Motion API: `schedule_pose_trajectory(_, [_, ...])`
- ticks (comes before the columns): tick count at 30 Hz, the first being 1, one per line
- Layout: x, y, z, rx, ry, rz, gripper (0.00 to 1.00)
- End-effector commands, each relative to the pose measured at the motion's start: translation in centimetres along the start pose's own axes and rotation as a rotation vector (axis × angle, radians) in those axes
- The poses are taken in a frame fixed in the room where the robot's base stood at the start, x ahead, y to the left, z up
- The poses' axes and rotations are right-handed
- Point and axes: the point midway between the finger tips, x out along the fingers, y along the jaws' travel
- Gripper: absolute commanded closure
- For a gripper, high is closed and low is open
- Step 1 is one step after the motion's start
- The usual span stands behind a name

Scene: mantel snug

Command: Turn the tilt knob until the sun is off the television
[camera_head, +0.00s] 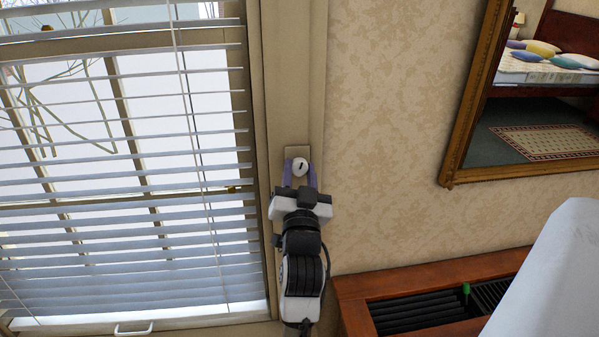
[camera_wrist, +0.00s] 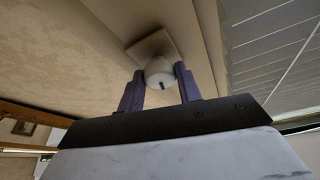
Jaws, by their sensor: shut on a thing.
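The tilt knob (camera_head: 300,166) is a small white round knob with a dark mark, on a beige plate (camera_head: 298,152) fixed to the right side of the window frame. It also shows in the wrist view (camera_wrist: 159,73). My gripper (camera_head: 300,176) has its two purple fingers on either side of the knob, shut on it; the wrist view shows the fingertips (camera_wrist: 158,78) against its sides. The window blind (camera_head: 120,215) hangs left of the knob, its slats partly open with bright light between them. The television is not in view.
A gilt-framed mirror (camera_head: 462,130) hangs on the patterned wall at right, reflecting a bed and rug. Below it is a wooden cabinet top (camera_head: 400,280) with a dark grille and a small green-topped lever (camera_head: 466,289). The wall between window and mirror is clear.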

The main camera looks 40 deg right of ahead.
Motion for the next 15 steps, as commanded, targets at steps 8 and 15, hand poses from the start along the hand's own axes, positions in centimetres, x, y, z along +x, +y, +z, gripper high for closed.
schedule_pose_trajectory(8, [0.04,-0.20,-0.03,0.119,-0.003,0.048,0.88])
schedule_pose_trajectory(15, [-0.01,-0.09,0.03,0.131,-0.001,0.055,0.88])
